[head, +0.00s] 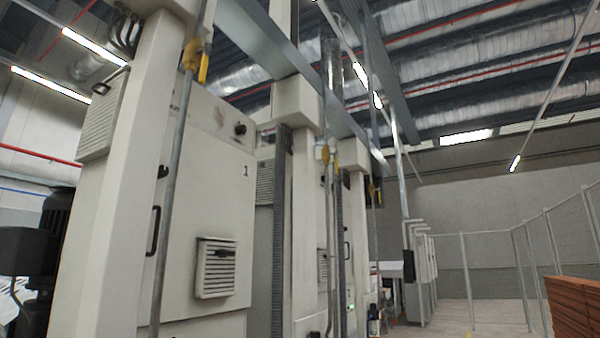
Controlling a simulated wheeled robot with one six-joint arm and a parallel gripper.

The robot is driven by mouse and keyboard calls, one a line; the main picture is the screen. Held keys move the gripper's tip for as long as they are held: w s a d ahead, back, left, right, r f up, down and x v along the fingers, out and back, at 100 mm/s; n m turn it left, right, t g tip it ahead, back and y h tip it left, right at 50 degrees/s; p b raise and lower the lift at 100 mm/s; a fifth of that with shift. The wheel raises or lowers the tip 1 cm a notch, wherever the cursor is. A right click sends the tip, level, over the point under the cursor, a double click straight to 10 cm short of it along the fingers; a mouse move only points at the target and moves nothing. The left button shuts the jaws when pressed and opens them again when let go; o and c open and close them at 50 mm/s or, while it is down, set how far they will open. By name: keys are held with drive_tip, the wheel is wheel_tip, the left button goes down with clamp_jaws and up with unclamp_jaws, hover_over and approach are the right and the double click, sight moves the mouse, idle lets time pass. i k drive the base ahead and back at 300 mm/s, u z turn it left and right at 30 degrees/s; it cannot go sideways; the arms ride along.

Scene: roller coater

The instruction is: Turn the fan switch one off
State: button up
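A tall pale cabinet door (205,190) marked "1" stands at the left in the head view. A small black knob (240,129) sits near its top right, above the number. It may be fan switch one, but no readable label confirms this. Its turn position is too small to tell. A louvred vent (214,270) with a dark piece across its upper part sits lower on the same door. A black handle (153,231) is on the door's left side. My gripper is not in view.
A grey vertical pipe (172,200) runs in front of the cabinet. A dark finned unit (58,225) stands at the left edge. More pale cabinets (305,210) recede to the right. Open floor (480,318) lies at the right, bounded by mesh fencing and stacked reddish-brown boards (576,305).

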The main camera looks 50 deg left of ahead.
sight(242, 129)
drive_tip(key=u, duration=0.25)
drive_tip(key=i, duration=1.6)
drive_tip(key=u, duration=1.4)
drive_tip(key=i, duration=0.95)
drive_tip(key=u, duration=1)
